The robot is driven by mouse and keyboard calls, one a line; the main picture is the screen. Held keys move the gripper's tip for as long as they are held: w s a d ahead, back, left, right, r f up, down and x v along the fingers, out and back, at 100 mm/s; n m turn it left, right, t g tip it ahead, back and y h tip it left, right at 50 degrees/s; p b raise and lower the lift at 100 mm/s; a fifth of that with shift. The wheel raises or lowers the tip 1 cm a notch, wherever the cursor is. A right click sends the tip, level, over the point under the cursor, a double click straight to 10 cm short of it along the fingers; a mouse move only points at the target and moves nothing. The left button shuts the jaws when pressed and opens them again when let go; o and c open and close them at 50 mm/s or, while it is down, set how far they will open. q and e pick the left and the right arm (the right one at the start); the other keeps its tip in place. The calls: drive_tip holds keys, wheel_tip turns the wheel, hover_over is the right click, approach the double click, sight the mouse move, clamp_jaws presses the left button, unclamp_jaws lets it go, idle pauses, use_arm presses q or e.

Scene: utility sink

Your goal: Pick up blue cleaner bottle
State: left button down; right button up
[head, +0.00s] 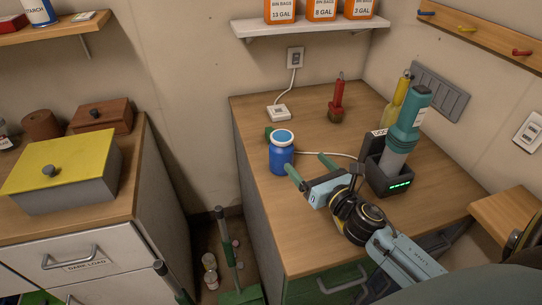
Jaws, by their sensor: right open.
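The blue bottle (281,158) has a pale lid and stands upright on the wooden counter, left of its middle. My right gripper (306,162) is open, with its two green fingers pointing away from me towards the back of the counter. Its left fingertip is at the bottle's lower right edge in the picture; I cannot tell whether they touch. The right fingertip is farther right, clear of the bottle. Nothing shows between the fingers. My left gripper is not in view.
A teal handheld device (405,125) stands in a dark dock (388,180) right of my gripper. A red-handled tool (337,103) and a white plug box (279,112) with a cable are behind. A yellow-lidded box (60,160) sits on the left cabinet.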

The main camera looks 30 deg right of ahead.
sight(289, 149)
drive_tip(key=w, duration=0.1)
drive_tip(key=w+n, duration=0.1)
drive_tip(key=w, duration=0.1)
drive_tip(key=shift+w+a+f+n+y, duration=0.1)
drive_tip(key=shift+a+f+n+y, duration=0.05)
drive_tip(key=shift+f+n+y, duration=0.2)
drive_tip(key=w, duration=0.4)
drive_tip(key=shift+w, duration=0.75)
drive_tip(key=w, duration=0.5)
drive_tip(key=shift+a, duration=0.2)
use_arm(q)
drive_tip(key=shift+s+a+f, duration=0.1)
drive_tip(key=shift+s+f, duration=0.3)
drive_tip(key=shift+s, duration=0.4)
